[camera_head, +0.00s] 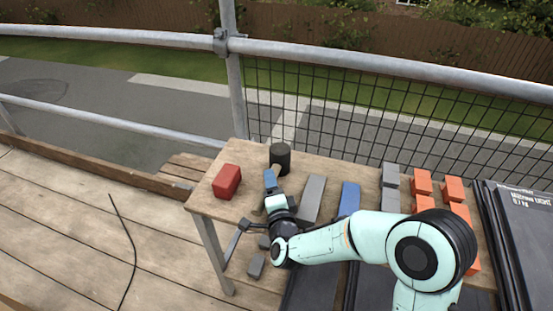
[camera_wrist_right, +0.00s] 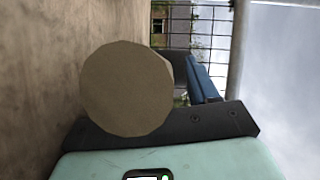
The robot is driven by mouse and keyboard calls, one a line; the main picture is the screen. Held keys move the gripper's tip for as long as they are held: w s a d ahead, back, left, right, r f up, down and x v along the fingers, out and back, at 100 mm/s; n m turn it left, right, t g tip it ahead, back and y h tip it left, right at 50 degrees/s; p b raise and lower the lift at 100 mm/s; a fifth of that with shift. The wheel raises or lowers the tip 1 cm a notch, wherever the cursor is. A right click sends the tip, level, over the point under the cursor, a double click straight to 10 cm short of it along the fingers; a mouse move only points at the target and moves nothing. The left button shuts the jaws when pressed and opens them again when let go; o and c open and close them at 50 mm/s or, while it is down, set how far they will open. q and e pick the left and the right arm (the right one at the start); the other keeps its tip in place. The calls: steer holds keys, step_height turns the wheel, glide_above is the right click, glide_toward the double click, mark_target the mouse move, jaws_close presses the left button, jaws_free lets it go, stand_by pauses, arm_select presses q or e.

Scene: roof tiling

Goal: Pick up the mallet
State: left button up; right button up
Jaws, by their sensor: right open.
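The mallet stands out by its dark cylindrical head (camera_head: 280,155), at the back edge of the wooden table in the head view. Its pale handle shows as a large round end (camera_wrist_right: 127,90) in the right wrist view, close to the camera. Most of the handle's length is hidden. My right gripper (camera_head: 271,180) is open, just in front of the mallet head in the head view. One blue finger (camera_wrist_right: 203,80) shows beside the handle end in the right wrist view; the other finger is hidden. I cannot tell whether the fingers touch the handle. My left gripper is not in view.
A red block (camera_head: 227,181) sits left of the gripper on the table (camera_head: 205,205). A grey bar (camera_head: 313,196), a blue bar (camera_head: 349,198) and several orange blocks (camera_head: 422,182) lie to the right. Dark slates (camera_head: 528,225) are stacked at far right. Scaffold rails (camera_head: 120,38) and mesh stand behind.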

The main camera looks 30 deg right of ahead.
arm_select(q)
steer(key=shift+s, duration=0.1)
arm_select(e)
steer(key=shift+s, duration=0.1)
jaws_close()
step_height(320, 180, up, 8)
steer(key=shift+r+p, duration=0.1)
steer(key=shift+p, duration=1.1)
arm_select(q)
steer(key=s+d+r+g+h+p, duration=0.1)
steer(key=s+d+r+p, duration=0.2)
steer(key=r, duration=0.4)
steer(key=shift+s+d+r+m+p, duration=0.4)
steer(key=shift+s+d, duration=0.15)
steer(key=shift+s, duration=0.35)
arm_select(e)
step_height(320, 180, up, 12)
steer(key=c, duration=0.5)
jaws_free()
steer(key=shift+c, duration=0.2)
jaws_close()
